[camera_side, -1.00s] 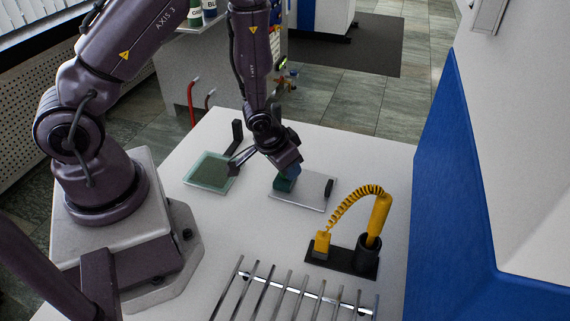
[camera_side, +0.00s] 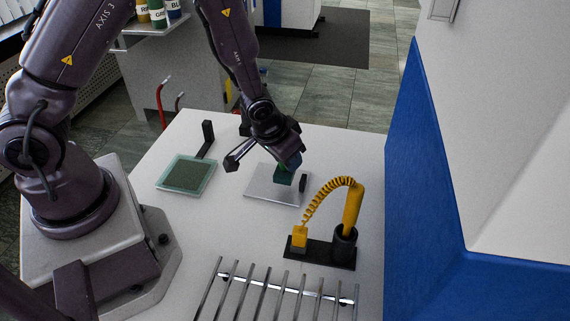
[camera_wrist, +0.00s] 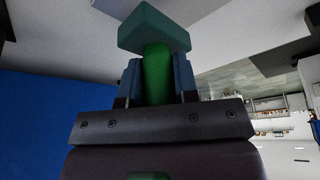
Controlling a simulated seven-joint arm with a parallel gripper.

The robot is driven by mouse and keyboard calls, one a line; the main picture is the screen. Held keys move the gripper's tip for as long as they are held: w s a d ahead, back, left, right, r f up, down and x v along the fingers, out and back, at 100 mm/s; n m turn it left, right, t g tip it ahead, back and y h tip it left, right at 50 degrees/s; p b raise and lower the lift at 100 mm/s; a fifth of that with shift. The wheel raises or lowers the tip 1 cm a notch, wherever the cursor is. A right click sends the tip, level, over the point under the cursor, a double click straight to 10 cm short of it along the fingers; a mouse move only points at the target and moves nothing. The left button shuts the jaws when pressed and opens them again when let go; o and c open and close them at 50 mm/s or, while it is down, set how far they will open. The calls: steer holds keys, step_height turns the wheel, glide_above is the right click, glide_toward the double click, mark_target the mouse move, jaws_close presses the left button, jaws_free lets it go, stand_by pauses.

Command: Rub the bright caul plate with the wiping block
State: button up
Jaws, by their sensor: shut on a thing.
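The bright caul plate (camera_side: 262,190) is a flat silver sheet with a black handle at its right end, lying on the white table in the side view. My gripper (camera_side: 292,160) is over the plate's right part, shut on the wiping block (camera_side: 283,175). The block has a teal head and a green grip. The wrist view shows the head (camera_wrist: 154,28) beyond the fingertips, with the grip (camera_wrist: 157,75) between my two blue-grey fingers. The block is close to the plate's handle. I cannot tell for certain whether its face touches the plate.
A dull green plate (camera_side: 186,174) with a pale rim and black handle lies to the left. A yellow tool (camera_side: 352,205) with a coiled cord stands in a black holder at right front. A metal bar rack (camera_side: 285,288) is in front. A blue-and-white wall (camera_side: 430,160) rises at right.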

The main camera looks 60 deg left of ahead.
steer(key=shift+r, duration=2.35)
